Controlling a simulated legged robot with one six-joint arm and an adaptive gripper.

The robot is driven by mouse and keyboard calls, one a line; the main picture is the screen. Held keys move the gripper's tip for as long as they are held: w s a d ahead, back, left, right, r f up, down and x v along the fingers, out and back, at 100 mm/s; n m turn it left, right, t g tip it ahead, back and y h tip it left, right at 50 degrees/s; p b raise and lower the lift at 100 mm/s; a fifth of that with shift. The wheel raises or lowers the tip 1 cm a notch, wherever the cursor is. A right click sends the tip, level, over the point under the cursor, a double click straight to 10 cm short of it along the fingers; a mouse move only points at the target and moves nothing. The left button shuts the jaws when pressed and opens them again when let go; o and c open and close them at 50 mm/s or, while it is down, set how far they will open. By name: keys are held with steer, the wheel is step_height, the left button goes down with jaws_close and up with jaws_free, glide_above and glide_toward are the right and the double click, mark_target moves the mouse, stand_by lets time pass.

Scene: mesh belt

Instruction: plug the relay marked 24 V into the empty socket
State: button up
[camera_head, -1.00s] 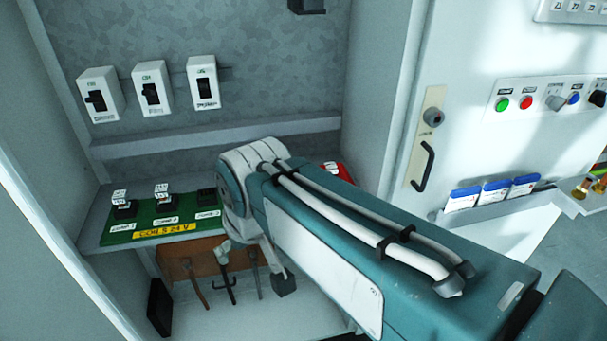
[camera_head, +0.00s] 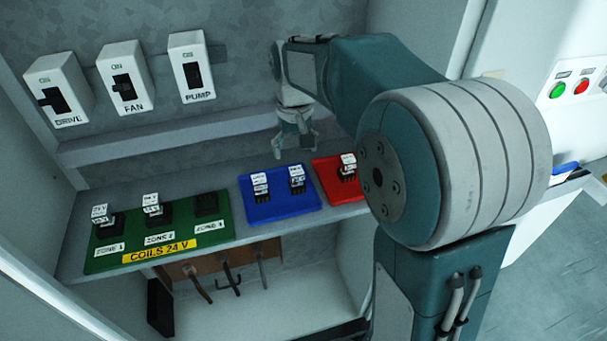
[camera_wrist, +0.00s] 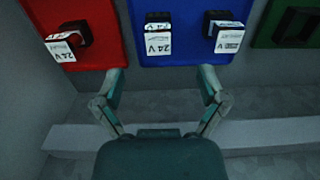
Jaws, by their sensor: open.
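The green board (camera_head: 186,239), labelled COILS 24 V, holds relays at ZONE 1 (camera_head: 103,222) and ZONE 2 (camera_head: 153,212). Its ZONE 3 socket (camera_head: 207,204) is empty. The blue board (camera_head: 275,212) holds a left relay (camera_head: 261,187) and a right relay (camera_head: 297,179). In the wrist view, turned about, the right one (camera_wrist: 158,38) reads 24 V; the left one's marking (camera_wrist: 229,38) is unclear. A relay (camera_head: 348,166) on the red board (camera_head: 327,186) also reads 24 V in the wrist view (camera_wrist: 62,46). My gripper (camera_head: 297,149) is open and empty, above and behind the blue board.
Switches marked DRIVE (camera_head: 57,90), FAN (camera_head: 125,78) and PUMP (camera_head: 191,68) are on the back wall. A ledge (camera_head: 165,140) runs below them. Tools hang under the shelf (camera_head: 229,278). A panel with a green button (camera_head: 558,91) is at right.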

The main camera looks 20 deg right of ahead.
mark_target(298, 174)
step_height(298, 174, down, 4)
steer(key=shift+a+r, duration=0.15)
steer(key=shift+r, duration=0.05)
steer(key=f, duration=0.4)
steer(key=shift+s+d+f, duration=0.15)
steer(key=shift+s+d, duration=0.1)
steer(key=shift+s, duration=0.1)
steer(key=shift+f, duration=0.5)
steer(key=c, duration=1.3)
